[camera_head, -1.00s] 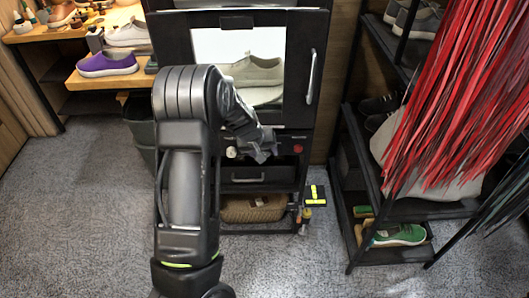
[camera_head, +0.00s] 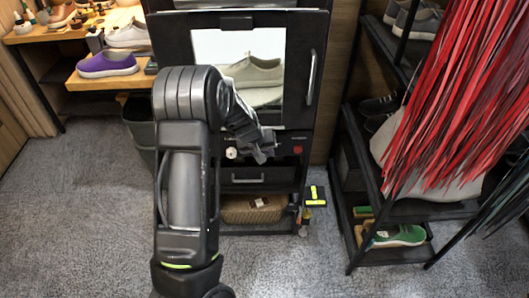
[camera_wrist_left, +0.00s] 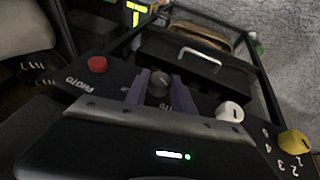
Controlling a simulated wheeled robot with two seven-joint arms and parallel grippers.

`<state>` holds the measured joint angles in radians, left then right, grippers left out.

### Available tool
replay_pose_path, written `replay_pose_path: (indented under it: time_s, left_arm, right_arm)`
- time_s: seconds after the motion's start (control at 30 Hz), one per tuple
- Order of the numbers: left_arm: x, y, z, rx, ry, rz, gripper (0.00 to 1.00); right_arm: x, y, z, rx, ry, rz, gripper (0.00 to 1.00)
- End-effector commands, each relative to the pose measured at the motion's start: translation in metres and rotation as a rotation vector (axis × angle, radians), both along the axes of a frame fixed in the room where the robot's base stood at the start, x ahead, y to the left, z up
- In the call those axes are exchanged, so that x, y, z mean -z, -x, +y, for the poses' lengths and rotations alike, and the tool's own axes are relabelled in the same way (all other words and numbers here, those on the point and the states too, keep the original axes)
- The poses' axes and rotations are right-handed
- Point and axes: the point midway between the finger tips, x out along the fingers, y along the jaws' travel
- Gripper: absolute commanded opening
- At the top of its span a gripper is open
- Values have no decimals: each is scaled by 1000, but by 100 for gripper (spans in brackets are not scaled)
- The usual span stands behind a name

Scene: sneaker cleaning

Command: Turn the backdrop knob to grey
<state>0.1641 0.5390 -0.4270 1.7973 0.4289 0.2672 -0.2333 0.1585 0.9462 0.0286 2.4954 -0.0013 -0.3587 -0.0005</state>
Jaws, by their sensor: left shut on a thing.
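A dark round knob (camera_wrist_left: 159,84) sits on the black control panel of the photo cabinet, seen in the left wrist view. My left gripper (camera_wrist_left: 160,80) has a finger on each side of this knob and is shut on it. In the head view the left gripper (camera_head: 264,154) reaches the panel below the lit window and hides the dark knob. The knob's pointer and any grey marking cannot be made out. My right gripper is in neither view.
A red button (camera_wrist_left: 97,64) marked PHOTO, a white knob (camera_wrist_left: 229,112) and a yellow knob (camera_wrist_left: 294,144) with numbers share the panel. The cabinet window (camera_head: 212,46) shows a pale shoe (camera_head: 252,72). A shoe rack (camera_head: 365,185) stands at right.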

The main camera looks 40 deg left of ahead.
Motion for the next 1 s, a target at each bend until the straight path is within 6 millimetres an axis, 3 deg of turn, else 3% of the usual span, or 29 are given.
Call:
replay_pose_path:
  time_s: [0.27,0.7,0.83,1.0]
  left_arm:
    - [-4,0,-1,3,-28,23,0]
    - [-9,-4,-7,13,-241,182,0]
    - [-4,-6,-8,13,-338,250,0]
    - [3,-9,-10,10,-467,344,0]
  right_arm:
    - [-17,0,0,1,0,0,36]
    - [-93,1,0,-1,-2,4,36]
    - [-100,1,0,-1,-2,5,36]
    - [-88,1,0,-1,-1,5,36]
